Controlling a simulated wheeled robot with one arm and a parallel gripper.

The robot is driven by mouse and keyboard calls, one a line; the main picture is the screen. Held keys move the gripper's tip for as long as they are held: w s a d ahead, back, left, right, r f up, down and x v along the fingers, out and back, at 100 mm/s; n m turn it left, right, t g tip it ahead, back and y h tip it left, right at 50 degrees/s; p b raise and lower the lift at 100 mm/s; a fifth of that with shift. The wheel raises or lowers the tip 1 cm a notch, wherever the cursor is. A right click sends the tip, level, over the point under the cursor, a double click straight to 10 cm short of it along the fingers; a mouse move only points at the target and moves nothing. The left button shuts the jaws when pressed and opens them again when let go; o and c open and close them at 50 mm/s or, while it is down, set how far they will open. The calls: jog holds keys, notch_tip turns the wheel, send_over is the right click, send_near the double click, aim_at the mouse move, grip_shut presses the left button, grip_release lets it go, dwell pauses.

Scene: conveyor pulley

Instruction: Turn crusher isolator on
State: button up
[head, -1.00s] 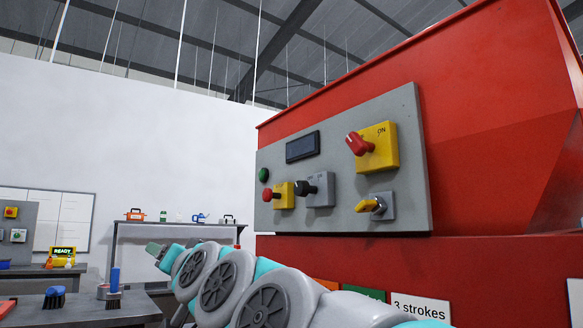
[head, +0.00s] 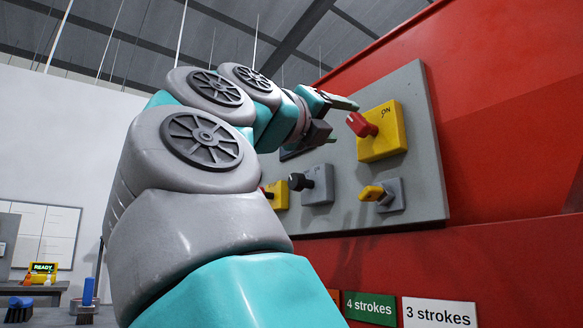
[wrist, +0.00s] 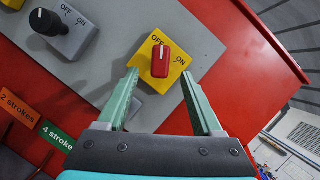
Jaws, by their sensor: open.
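The isolator is a red knob (wrist: 160,63) on a yellow box (wrist: 149,80) fixed to the grey panel. In the wrist view its handle stands upright in the picture, its upper end near OFF, with ON to the right. The red knob (head: 361,124) and yellow box (head: 388,142) also show in the head view. My gripper (wrist: 160,74) is open and empty, one finger on each side of the knob in the wrist picture. In the head view my gripper (head: 336,118) is left of the knob and apart from it.
The panel (head: 425,170) also carries a black knob (head: 301,181) and a yellow knob (head: 374,192) below. My arm hides the panel's left part. Signs reading 4 strokes (head: 370,308) and 3 strokes (head: 439,313) sit on the red housing (head: 500,240).

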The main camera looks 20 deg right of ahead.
aim_at(355, 123)
jog(key=p+x, duration=0.2)
jog(key=x, duration=0.5)
jog(key=shift+w+d+r, duration=0.15)
jog(key=shift+w+d, duration=0.05)
jog(key=shift+d, duration=0.05)
jog(key=shift+c, duration=0.2)
grip_shut()
